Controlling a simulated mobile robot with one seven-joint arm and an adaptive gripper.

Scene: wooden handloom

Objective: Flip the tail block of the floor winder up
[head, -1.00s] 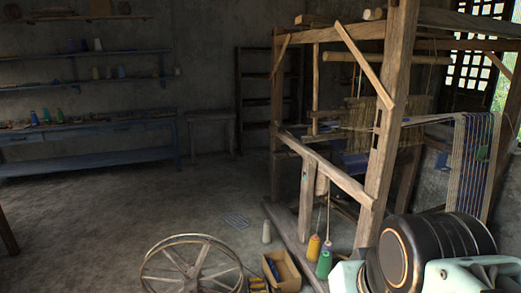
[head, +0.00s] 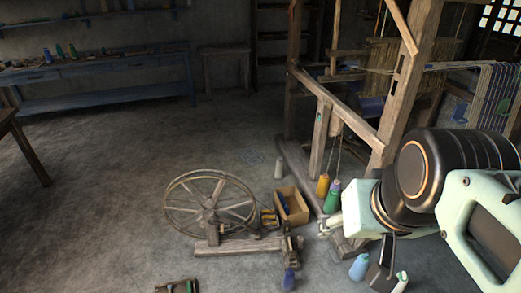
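The floor winder stands on the floor left of the loom, with its large spoked wooden wheel (head: 210,204) upright on a low wooden base (head: 238,245). A small dark upright block at the right end of the base looks like the tail block (head: 291,243); its exact tilt is too small to tell. My arm reaches in from the right.
An open cardboard box (head: 291,207) sits behind the tail block. A blue spool (head: 289,279) stands in front of it. Yellow (head: 322,186) and green (head: 332,198) spools are by the loom frame (head: 392,100). A blue cone (head: 359,267) is below my arm.

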